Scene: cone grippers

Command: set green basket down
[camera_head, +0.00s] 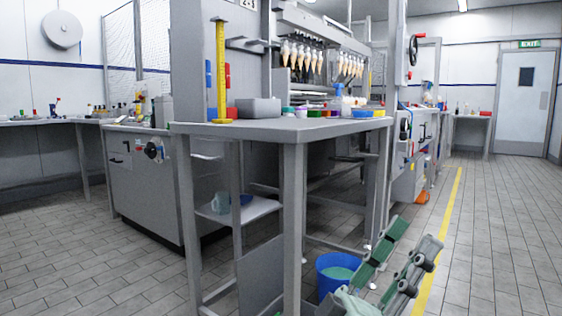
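My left gripper (412,236) is at the lower right, low in front of the table. Its two long grey-green fingers point up and to the right. They stand apart, with floor showing between them and nothing seen held. I cannot pick out a green basket for certain. A small green item (315,113) sits on the table (270,130) among other small coloured pieces, too small to tell what it is. My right gripper is not in view.
A blue bucket (334,287) with pale green contents stands on the floor left of my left gripper. A grey box (258,108) and a yellow upright gauge (221,75) stand on the table. Tiled floor is free beyond the yellow line at right.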

